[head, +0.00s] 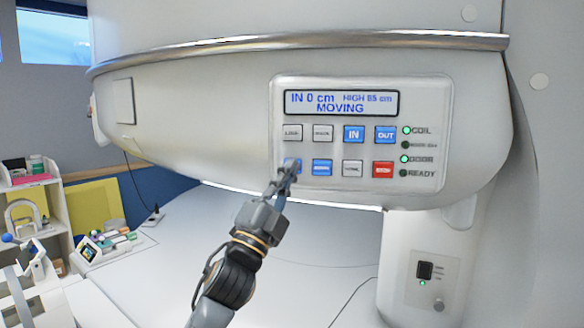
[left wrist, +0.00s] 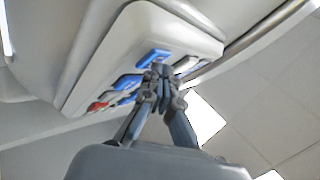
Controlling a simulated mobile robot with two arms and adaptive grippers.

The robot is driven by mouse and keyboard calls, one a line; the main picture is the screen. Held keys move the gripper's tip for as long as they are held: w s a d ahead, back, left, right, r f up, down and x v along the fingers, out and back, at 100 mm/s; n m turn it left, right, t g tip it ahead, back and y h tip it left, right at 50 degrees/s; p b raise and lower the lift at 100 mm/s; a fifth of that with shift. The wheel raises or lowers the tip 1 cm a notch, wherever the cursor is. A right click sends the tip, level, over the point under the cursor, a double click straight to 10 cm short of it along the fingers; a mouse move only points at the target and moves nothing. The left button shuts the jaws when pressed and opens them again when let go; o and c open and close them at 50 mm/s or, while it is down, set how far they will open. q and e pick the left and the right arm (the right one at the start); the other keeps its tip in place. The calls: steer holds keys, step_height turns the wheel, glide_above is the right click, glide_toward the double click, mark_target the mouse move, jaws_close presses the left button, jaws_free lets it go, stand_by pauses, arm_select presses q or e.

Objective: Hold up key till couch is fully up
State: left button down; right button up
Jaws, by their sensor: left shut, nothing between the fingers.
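The control panel (head: 360,140) is on the curved front of the white scanner. Its display (head: 341,103) reads "IN 0 cm", "HIGH" with a figure like 65 cm, and "MOVING". My left gripper (head: 288,168) is shut and empty, its tips at the blue key (head: 292,162) at the left of the lower row. The tips cover part of this key and its label cannot be read. In the left wrist view the closed fingertips (left wrist: 160,71) meet the panel's end blue key (left wrist: 153,58); firm contact is hard to judge. I cannot pick out the couch. My right gripper is out of view.
Other keys include a blue one (head: 322,167) beside my fingertips and a red one (head: 383,169) farther right. A metal rail (head: 300,41) runs above the panel. A pedestal (head: 425,265) stands below right. A shelf (head: 25,190) with small items is at left.

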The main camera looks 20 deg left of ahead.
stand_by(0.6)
arm_select(q)
steer(key=shift+s, duration=0.85)
steer(key=s, duration=0.3)
steer(key=s+p, duration=0.1)
steer(key=s, duration=0.1)
steer(key=shift+d, duration=0.3)
